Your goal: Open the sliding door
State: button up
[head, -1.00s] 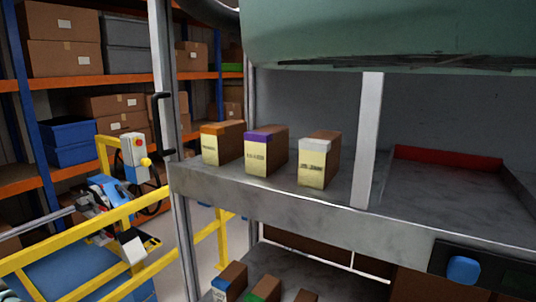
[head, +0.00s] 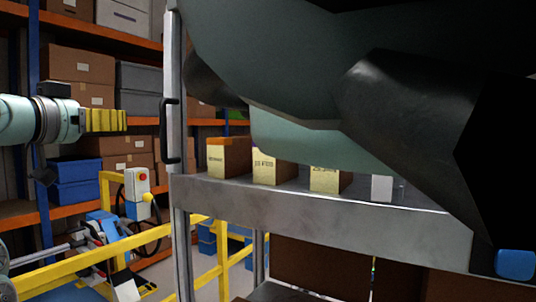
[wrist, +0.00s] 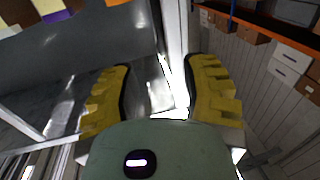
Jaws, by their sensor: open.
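The sliding door's grey metal upright (head: 174,60) stands at the left front of the shelf unit in the head view. A black vertical bar handle (head: 167,130) is fixed to it. My gripper (head: 126,121) is left of the handle, at about its height, with its yellow fingers pointing right and a gap in the picture between them and the handle. In the wrist view the yellow fingers (wrist: 158,66) are spread wide with no object clearly held. A pale metal upright (wrist: 174,45) shows between and beyond them. I cannot make out the handle there.
Small labelled boxes (head: 230,157) stand on the unit's grey shelf (head: 300,201). My own arm links hide much of the unit's upper right. A yellow rail (head: 75,257) and a machine with a red button (head: 138,185) are at lower left. Orange-beamed racks stand behind.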

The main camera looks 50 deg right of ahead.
aim_at(161, 122)
jog(key=p+x, duration=0.7)
jog(key=x, duration=0.6)
jog(key=shift+d+r, duration=0.15)
jog(key=shift+d, duration=0.2)
jog(key=shift+w+d+f+p, duration=0.1)
jog(key=shift+d+f+p, duration=0.15)
jog(key=shift+d, duration=0.25)
jog(key=shift+o, duration=0.4)
grip_shut()
